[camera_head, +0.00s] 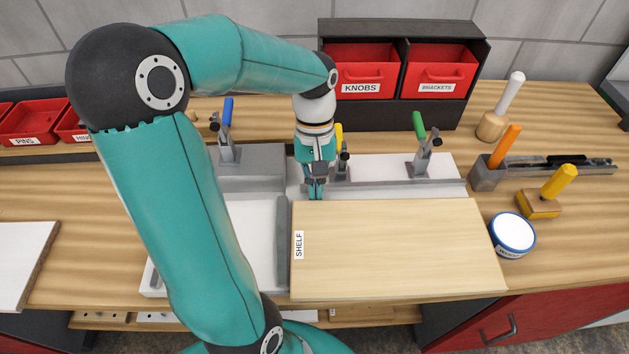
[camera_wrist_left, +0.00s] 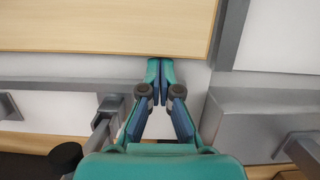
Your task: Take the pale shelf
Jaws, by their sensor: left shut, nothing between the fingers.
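The pale shelf (camera_head: 400,245) is a light wooden board with a SHELF label on its left end. It lies flat on the white and grey jig at the front of the bench. My left gripper (camera_head: 315,194) points down at the shelf's back edge near its left end. In the left wrist view the shelf (camera_wrist_left: 110,25) fills the upper left, and the gripper's fingertips (camera_wrist_left: 160,64) are together at its edge with nothing between them. I cannot tell whether they touch the shelf. My right gripper is not in view.
Clamps with blue (camera_head: 227,110), yellow and green (camera_head: 418,126) handles stand behind the shelf. A black rack with red bins (camera_head: 358,70) is at the back. A round tin (camera_head: 512,236) sits by the shelf's right end, with brushes and an orange-handled tool beyond.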

